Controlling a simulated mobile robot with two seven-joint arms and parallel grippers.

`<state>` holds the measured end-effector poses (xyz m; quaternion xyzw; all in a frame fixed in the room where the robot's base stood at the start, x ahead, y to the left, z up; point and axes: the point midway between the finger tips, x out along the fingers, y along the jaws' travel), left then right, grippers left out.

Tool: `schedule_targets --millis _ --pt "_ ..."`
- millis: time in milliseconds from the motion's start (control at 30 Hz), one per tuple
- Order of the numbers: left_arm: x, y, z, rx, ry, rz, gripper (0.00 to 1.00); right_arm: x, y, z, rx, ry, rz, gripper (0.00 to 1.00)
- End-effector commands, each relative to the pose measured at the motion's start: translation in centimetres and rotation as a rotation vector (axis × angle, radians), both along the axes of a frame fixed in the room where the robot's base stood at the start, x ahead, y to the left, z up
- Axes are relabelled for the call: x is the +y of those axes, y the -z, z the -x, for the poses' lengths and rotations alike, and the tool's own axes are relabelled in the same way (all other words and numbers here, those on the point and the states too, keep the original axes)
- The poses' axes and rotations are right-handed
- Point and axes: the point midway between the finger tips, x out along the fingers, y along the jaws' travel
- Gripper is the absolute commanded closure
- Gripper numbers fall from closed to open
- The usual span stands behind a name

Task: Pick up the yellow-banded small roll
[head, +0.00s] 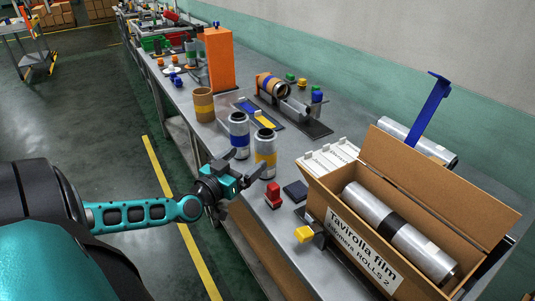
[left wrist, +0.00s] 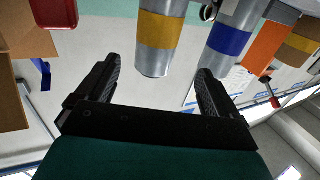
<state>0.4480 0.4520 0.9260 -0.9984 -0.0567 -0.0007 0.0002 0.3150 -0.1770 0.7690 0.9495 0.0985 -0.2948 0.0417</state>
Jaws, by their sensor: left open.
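The yellow-banded small roll (head: 265,155) is a silver cylinder with a yellow band, standing upright near the table's front edge. My left gripper (head: 246,168) is open and empty just in front of it, on its near left side. In the left wrist view the yellow-banded roll (left wrist: 161,38) appears ahead of the gap between the two open fingers (left wrist: 159,75), with no finger seen closing on it. A similar roll with a blue band (head: 239,136) stands close behind it, and it also shows in the left wrist view (left wrist: 232,38). My right gripper is not in view.
A red block (head: 272,194) and a yellow-topped part (head: 304,234) stand on the table (head: 294,142) nearer me. An open cardboard box (head: 327,189) with a large film roll is at the right. A brown roll (head: 204,105) and an orange stand (head: 219,59) are farther back.

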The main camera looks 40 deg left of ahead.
Motion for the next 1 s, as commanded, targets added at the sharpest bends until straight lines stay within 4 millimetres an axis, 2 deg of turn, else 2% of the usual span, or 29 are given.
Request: schedule_targets --millis 300,667,1000 --pt "0.4 0.0 -4.4 -0.003 0.001 0.001 0.06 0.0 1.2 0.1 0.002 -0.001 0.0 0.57" --pt "0.5 -0.2 -6.4 -0.001 0.001 0.002 0.06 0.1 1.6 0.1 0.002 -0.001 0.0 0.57" --pt "0.6 -0.6 -10.2 -0.001 0.002 0.001 0.06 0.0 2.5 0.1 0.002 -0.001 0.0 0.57"
